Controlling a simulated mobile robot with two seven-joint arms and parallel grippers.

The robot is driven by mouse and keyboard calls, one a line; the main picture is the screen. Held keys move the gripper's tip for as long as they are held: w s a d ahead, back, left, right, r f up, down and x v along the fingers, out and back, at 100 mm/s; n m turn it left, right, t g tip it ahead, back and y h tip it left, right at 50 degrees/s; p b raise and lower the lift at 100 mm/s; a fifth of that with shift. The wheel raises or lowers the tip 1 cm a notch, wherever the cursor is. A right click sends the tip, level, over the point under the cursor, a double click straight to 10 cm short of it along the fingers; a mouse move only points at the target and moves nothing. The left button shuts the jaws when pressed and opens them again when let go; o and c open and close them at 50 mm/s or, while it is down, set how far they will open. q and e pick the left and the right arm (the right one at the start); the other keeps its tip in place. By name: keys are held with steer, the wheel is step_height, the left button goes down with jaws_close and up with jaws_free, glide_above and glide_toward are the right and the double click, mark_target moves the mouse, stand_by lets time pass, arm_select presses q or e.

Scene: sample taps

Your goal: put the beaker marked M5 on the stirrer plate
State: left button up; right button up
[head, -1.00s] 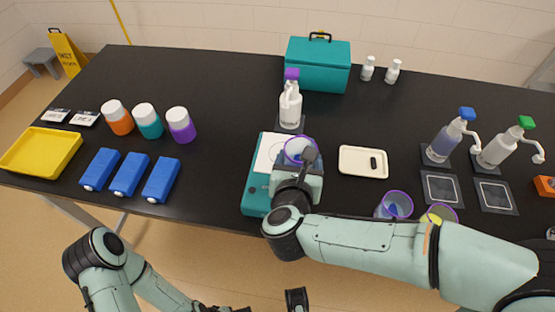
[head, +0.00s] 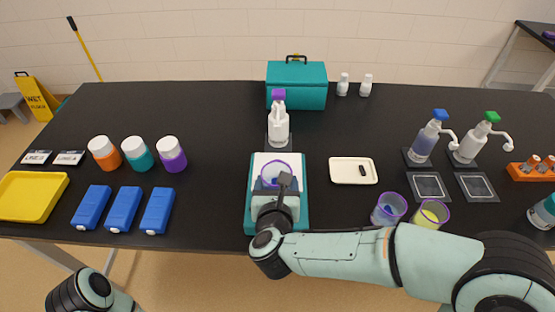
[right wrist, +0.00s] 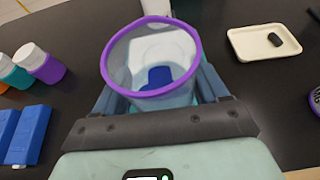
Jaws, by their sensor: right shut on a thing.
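A clear beaker with a purple rim (head: 276,166) is between the fingers of my right gripper (head: 274,187), which is shut on it. In the right wrist view the beaker (right wrist: 152,50) looks upright, with a dark blue patch low inside; no M5 mark is readable. The stirrer (head: 249,212), a teal base with a white top, lies under the beaker and gripper. Whether the beaker touches the plate I cannot tell. Two other purple-rimmed beakers stand to the right, one with blue inside (head: 389,209) and one with yellow (head: 431,214). My left gripper is out of view.
A white pump bottle (head: 278,125) stands just behind the stirrer. A cream tray (head: 340,178) with a dark bar is to its right. Blue blocks (head: 124,208) and a yellow tray (head: 30,205) are at left. Taps (head: 426,138) with square pads stand at right.

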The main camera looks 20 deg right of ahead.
steer(key=w+d, duration=0.1)
steer(key=w, duration=0.2)
steer(key=w+p, duration=0.1)
steer(key=w, duration=0.2)
steer(key=w+d+p, duration=0.1)
steer(key=w, duration=0.2)
steer(key=shift+w+d, duration=0.35)
steer(key=shift+w, duration=0.05)
steer(key=shift+w+f, duration=0.1)
steer(key=shift+f, duration=1.65)
steer(key=shift+f+b, duration=0.15)
steer(key=shift+b, duration=0.15)
steer(key=o, duration=1.2)
steer(key=shift+r+p, duration=0.25)
steer(key=shift+p, duration=0.1)
steer(key=b+v, duration=0.1)
steer(key=v, duration=1.1)
